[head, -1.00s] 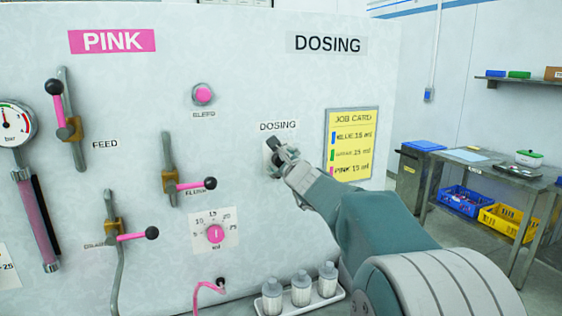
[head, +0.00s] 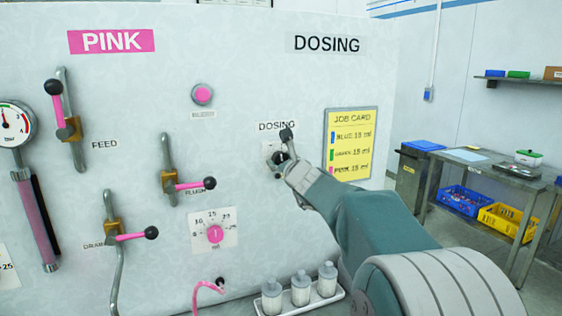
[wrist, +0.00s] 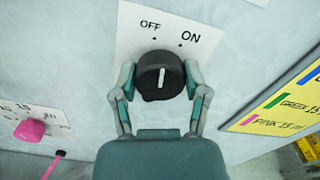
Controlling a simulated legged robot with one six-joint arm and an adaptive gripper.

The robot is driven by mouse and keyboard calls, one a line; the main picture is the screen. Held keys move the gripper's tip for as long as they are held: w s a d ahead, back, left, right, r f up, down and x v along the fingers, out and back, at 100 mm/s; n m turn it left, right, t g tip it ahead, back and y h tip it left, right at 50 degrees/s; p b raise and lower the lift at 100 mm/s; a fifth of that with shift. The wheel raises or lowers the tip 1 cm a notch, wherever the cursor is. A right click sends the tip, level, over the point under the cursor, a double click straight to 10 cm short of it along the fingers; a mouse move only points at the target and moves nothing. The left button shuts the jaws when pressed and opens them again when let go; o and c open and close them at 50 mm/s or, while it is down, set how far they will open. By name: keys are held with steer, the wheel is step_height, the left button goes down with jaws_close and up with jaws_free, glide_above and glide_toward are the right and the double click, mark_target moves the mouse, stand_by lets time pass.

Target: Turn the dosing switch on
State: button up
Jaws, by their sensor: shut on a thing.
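The dosing switch is a round black knob (wrist: 150,88) with a white line, on a white plate (wrist: 126,38) marked OFF and ON. In the wrist view the line points nearly straight up, roughly between the two marks and closer to OFF. My gripper (wrist: 160,77) has one finger on each side of the knob and is shut on it. In the head view my gripper (head: 284,157) is at the panel below the DOSING label (head: 276,126) and hides most of the switch.
A yellow job card (head: 350,143) hangs just right of the switch. The flush valve handle (head: 196,184) and a pink dial (head: 215,234) are to the left. Several white bottles (head: 300,290) stand on a tray below. A bench (head: 500,165) stands at the right.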

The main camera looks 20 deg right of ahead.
steer(key=m, duration=0.4)
steer(key=shift+f+m, duration=0.1)
steer(key=shift+m, duration=1.7)
steer(key=o, duration=1.1)
steer(key=shift+w, duration=0.1)
steer(key=shift+o, duration=0.2)
steer(key=s, duration=1.2)
